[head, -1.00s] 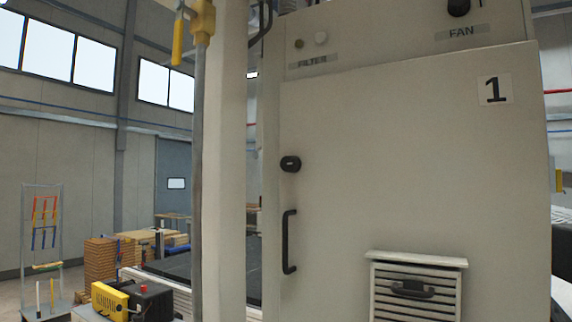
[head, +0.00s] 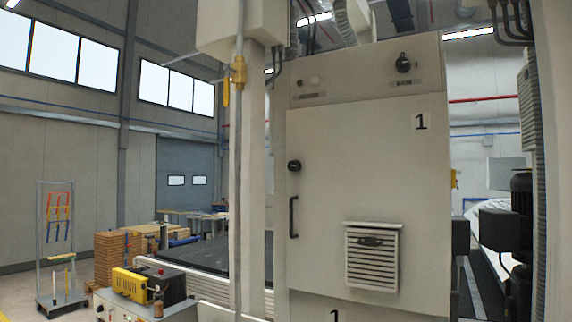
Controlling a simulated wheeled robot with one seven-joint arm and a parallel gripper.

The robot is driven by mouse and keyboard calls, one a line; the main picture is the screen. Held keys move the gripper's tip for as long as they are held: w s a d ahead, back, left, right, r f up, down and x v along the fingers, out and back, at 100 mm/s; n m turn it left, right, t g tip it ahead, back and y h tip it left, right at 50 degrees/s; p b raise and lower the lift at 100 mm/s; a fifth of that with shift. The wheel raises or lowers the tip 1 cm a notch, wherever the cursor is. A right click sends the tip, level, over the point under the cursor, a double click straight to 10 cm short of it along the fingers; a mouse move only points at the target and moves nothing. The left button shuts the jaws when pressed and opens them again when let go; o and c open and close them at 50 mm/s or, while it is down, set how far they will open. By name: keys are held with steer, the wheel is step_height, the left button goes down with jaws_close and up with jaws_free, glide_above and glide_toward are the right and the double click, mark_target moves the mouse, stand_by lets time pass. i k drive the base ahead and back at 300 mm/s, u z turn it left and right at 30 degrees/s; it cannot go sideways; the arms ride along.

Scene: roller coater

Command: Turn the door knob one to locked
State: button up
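The door knob one is a small black oval knob (head: 295,165) on the left edge of a cream cabinet door (head: 385,180) marked "1". It sits above a black vertical door handle (head: 293,216). The door looks closed. The knob is too small in the head view to tell whether it is locked. My gripper is not in view.
A grey pipe (head: 238,190) with a yellow valve and a cream post stand just left of the cabinet. A louvred vent (head: 372,257) is low on the door. A black motor (head: 521,215) stands at the right. A yellow-and-black machine (head: 140,283) is at the lower left.

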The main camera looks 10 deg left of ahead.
mark_target(294, 166)
steer(key=u, duration=1.3)
steer(key=i, duration=0.9)
steer(key=u, duration=0.15)
